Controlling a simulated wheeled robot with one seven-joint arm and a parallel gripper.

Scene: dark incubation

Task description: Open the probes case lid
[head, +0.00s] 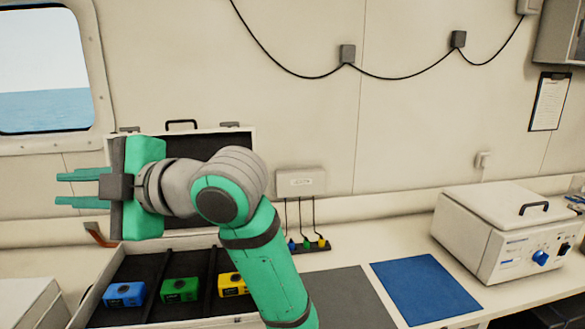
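The probes case (92,298) sits on the counter at the lower left. Its lid (195,143) stands raised at the back, with the dark lining and a top handle showing. Inside the tray are a blue probe (124,294), a green probe (180,289) and a yellow probe (232,285) in dark compartments. My arm hides part of the lid and the case's right side. My gripper (62,188) is above the case's left side and points left. Its two fingers are apart with nothing between them.
A grey mat (350,300) and a blue mat (425,288) lie right of the case. A white lab device (500,240) stands at the right. A wall box (300,182) has cables to coloured plugs. A white box (30,302) is at the lower left.

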